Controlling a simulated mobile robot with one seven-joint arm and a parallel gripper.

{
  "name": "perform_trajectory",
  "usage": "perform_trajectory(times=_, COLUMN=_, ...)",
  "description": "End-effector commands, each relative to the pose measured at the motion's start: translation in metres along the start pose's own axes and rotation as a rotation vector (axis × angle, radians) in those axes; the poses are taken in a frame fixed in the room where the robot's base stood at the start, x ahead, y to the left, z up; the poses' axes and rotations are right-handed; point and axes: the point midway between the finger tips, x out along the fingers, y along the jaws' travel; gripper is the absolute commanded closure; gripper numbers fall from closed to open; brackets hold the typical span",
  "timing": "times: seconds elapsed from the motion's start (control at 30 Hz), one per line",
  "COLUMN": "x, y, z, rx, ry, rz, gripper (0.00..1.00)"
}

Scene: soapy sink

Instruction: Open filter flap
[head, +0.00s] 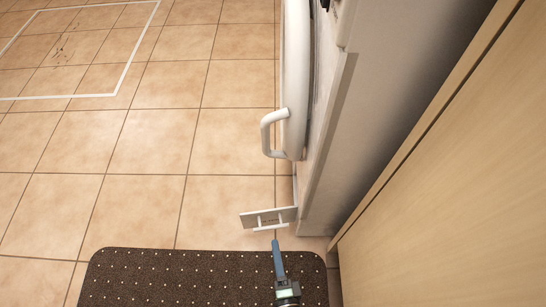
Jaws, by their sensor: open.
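The filter flap (252,219) is a small grey-white panel low on the white appliance (330,150). It projects outward to the left from the appliance's lower front corner, swung out from the body. A small white bar handle (270,227) sits on the flap's near side. My gripper (276,245) comes up from the bottom of the picture, with its blue fingers just below the handle. The jaws are open and hold nothing. They look like one narrow shape from here, and I cannot tell whether the tips touch the handle.
A white door with a loop handle (268,132) stands out above the flap. A dark dotted mat (150,280) lies on the floor below my gripper. A wooden cabinet panel (450,190) closes off the right. The tiled floor (150,150) at left is free, with brown spots inside a white outline.

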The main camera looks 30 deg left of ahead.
Motion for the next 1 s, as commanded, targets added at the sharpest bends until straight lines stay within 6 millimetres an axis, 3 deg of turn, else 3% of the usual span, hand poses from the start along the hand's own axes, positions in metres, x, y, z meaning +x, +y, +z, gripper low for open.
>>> perform_trajectory(times=0.1, x=-0.025, y=-0.002, z=0.001, rx=0.000, ry=-0.003, rz=0.003, gripper=0.55)
perform_trajectory(times=0.3, x=-0.047, y=0.000, z=0.001, rx=-0.001, ry=-0.003, rz=0.002, gripper=0.55)
perform_trajectory(times=1.0, x=-0.051, y=0.000, z=0.001, rx=-0.001, ry=-0.003, rz=0.000, gripper=0.55)
